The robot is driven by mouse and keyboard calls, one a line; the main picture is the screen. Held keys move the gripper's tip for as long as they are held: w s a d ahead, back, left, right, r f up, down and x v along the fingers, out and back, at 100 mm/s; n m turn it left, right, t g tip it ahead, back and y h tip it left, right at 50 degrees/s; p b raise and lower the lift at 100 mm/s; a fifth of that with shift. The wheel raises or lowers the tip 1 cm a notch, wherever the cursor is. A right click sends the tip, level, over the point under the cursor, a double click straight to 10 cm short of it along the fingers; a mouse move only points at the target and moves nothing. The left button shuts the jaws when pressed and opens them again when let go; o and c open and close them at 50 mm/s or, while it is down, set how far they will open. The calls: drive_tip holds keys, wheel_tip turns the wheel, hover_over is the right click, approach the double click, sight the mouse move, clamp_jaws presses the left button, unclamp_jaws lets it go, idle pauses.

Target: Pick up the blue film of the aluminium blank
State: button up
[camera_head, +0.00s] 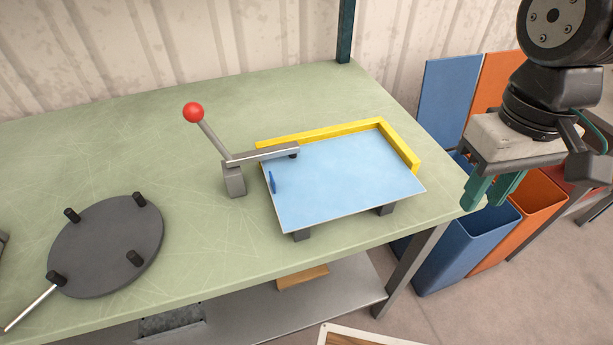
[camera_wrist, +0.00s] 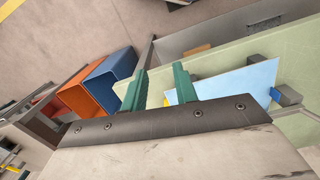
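The aluminium blank lies on dark support blocks on the green bench, its top covered by the light blue film (camera_head: 345,180). A small darker blue tab (camera_head: 272,182) stands at the film's left edge. The film also shows in the wrist view (camera_wrist: 240,86). A clamp bar (camera_head: 262,155) reaches over the blank's back left corner. My gripper (camera_head: 490,191) hangs to the right of the blank, past the bench's right end, apart from the film. In the wrist view its two green fingers (camera_wrist: 160,90) stand apart with nothing between them.
A yellow corner stop (camera_head: 400,147) borders the blank's back and right. The clamp's lever with a red knob (camera_head: 193,112) rises at its left. A dark round plate with pegs (camera_head: 105,245) lies further left. Blue (camera_head: 465,247) and orange (camera_head: 535,215) bins stand right of the bench.

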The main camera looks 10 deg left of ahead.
drive_tip(key=w+a+n, duration=0.2)
drive_tip(key=a, duration=0.8)
hover_over(272, 178)
drive_tip(key=s, duration=0.1)
wheel_tip(272, 178, down, 3)
drive_tip(key=shift+t, duration=0.3)
drive_tip(key=f, duration=0.4)
drive_tip(key=w+f, duration=0.1)
drive_tip(key=f, duration=0.1)
drive_tip(key=shift+f, duration=0.35)
clamp_jaws()
